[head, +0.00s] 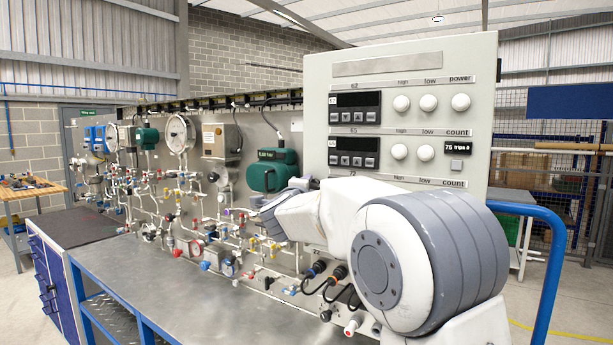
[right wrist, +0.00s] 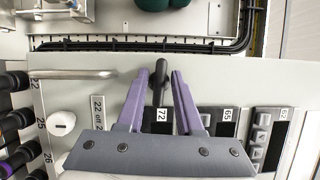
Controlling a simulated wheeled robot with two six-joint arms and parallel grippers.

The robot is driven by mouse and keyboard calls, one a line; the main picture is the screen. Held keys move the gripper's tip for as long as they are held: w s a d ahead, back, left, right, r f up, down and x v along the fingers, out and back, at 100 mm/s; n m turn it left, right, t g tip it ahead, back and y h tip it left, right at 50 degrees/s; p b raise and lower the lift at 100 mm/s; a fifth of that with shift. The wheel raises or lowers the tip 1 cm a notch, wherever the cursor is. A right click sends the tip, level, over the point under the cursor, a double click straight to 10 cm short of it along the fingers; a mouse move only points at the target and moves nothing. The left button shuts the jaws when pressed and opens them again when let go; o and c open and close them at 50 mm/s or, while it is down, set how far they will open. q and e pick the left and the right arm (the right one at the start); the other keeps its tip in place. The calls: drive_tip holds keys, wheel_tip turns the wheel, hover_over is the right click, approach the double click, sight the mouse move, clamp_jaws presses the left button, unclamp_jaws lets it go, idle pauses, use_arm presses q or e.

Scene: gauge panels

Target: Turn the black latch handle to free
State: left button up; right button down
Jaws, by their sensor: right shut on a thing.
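The black latch handle (right wrist: 160,72) shows in the right wrist view, upright in the picture, above a label reading 72 on the pale panel (right wrist: 80,62). My right gripper (right wrist: 160,80), with purple fingers, has one finger on each side of the handle and is shut on it. In the head view my right arm covers the lower part of the grey panel (head: 400,55), and the handle is hidden behind it. My left gripper is in neither view.
A metal bar handle (right wrist: 75,74) and a white knob (right wrist: 62,123) lie left of my gripper in the right wrist view. Black displays (head: 355,105) and white knobs (head: 401,103) sit higher on the panel. Pipes and gauges (head: 178,133) fill the board at left. The steel bench top (head: 150,285) is clear.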

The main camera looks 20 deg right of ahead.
drive_tip(key=shift+d+n+p, duration=0.1)
drive_tip(key=shift+n+p, duration=0.3)
drive_tip(key=shift+p, duration=0.05)
drive_tip(key=c, duration=0.8)
unclamp_jaws()
drive_tip(key=shift+c, duration=0.2)
drive_tip(key=shift+s, duration=0.1)
drive_tip(key=b+v, duration=0.3)
drive_tip(key=v, duration=0.7)
drive_tip(key=shift+s+b, duration=0.15)
drive_tip(key=shift+b, duration=0.2)
